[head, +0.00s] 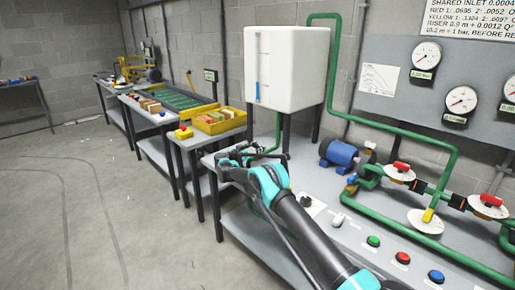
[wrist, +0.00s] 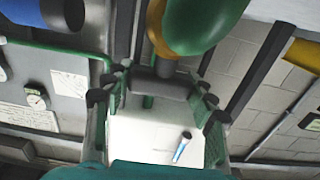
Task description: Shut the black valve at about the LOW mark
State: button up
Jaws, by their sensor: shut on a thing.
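My gripper (wrist: 158,92) is closed around a dark handle, the black valve (wrist: 160,80), which lies crosswise between its two fingers. Beyond it in the wrist view are a rounded green pipe part (wrist: 208,22) and a brass-coloured piece (wrist: 158,28). In the head view my gripper (head: 246,154) is just below the white tank (head: 290,62), and the handle is hidden or too small to make out. A narrow gauge with blue in it (head: 258,78) is on the tank's front; it also shows in the wrist view (wrist: 182,147). I cannot read a LOW mark.
Right of my arm on the bench are a blue motor (head: 339,153), green pipes (head: 440,150), red-handled valves (head: 401,167) and a yellow-handled valve (head: 428,214). Push buttons (head: 402,258) line the front. Left are benches with a yellow tray (head: 218,121); the floor (head: 90,200) is clear.

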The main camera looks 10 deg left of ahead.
dwell(0.4)
jog(key=o, duration=1.2)
jog(key=shift+a, duration=0.1)
jog(key=v, duration=1.1)
jog(key=shift+s+a, duration=0.3)
